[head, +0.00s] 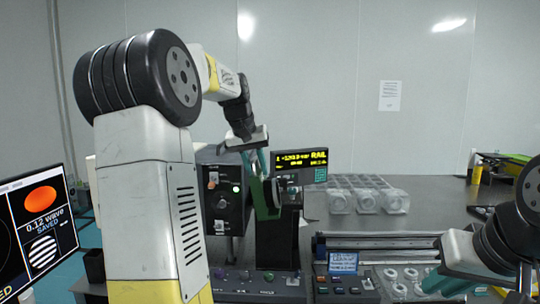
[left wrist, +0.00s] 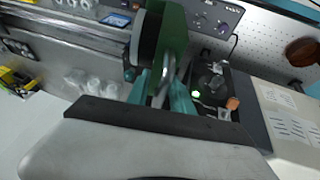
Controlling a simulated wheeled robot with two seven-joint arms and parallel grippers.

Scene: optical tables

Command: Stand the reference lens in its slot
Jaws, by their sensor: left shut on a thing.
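My left gripper (head: 262,172) has teal fingers and points down over a dark stand with a green upright part (head: 266,208). In the left wrist view the same fingers (left wrist: 163,96) are shut on a thin, pale, rounded piece (left wrist: 168,78), which I take to be the reference lens. It is seen nearly edge-on, close beside the green part (left wrist: 176,40). The fingers hide much of it, and I cannot tell whether it is seated in a slot. My right gripper (head: 458,284) is low at the right, apart from the stand; its jaw opening is unclear.
Several clear lens blocks (head: 367,201) stand on the metal table behind. A rail unit (head: 390,242) and a control panel with round fittings (head: 402,284) are right of the stand.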

